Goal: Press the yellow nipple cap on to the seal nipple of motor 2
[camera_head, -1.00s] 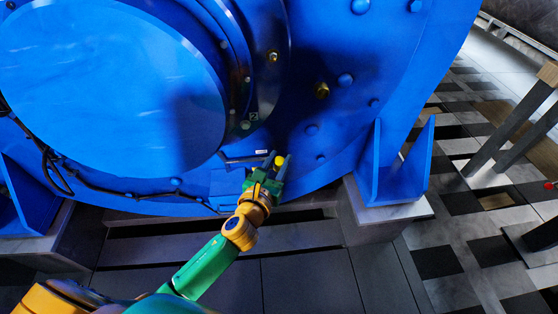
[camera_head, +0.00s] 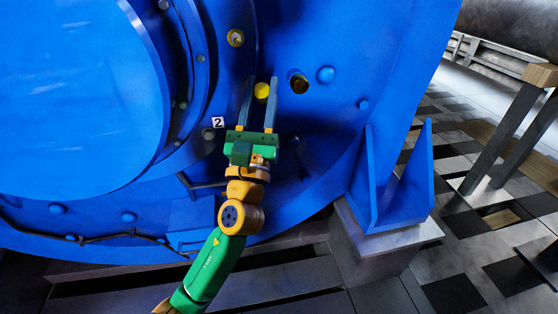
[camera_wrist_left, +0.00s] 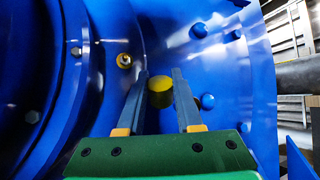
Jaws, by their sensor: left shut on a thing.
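The yellow nipple cap (camera_head: 262,91) is between the fingertips of my left gripper (camera_head: 260,88), which is shut on it. The cap also shows in the left wrist view (camera_wrist_left: 160,93). The blue motor (camera_head: 85,90) fills the background, with a label "2" (camera_head: 218,122) on it. A small brass nipple (camera_head: 236,38) sits on its round hub flange, above and left of the cap; it also shows in the left wrist view (camera_wrist_left: 124,61). The cap is apart from this nipple. My right gripper is out of view.
Blue bolt heads (camera_head: 326,75) stand out nearby. A blue bracket foot (camera_head: 388,190) is at lower right. A black cable (camera_head: 110,235) runs along the motor's lower left. A wooden-topped stand (camera_head: 540,75) is at far right.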

